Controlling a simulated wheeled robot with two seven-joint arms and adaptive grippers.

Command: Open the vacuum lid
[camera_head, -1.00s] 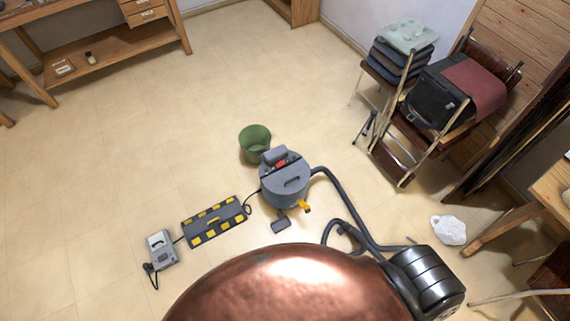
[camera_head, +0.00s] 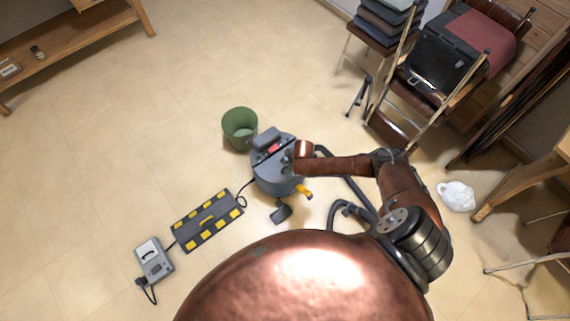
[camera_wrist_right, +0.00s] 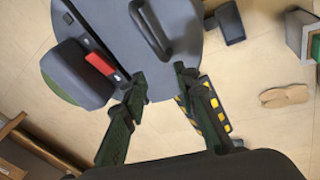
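The grey vacuum (camera_head: 276,170) stands on the floor in the middle of the head view, with a red switch, a yellow latch (camera_head: 304,191) and a dark hose. In the right wrist view its round lid (camera_wrist_right: 182,65) carries a dark loop handle (camera_wrist_right: 150,28) and the red switch (camera_wrist_right: 101,63). My right gripper (camera_wrist_right: 158,78) has its two dark fingers spread apart with nothing between them. It is at the lid's edge in that view; whether it touches cannot be told. In the head view my right arm reaches over the vacuum's right side. My left gripper is not in view.
A green bucket (camera_head: 239,128) stands just behind the vacuum. Chairs with a black case (camera_head: 440,72) stand at the right.

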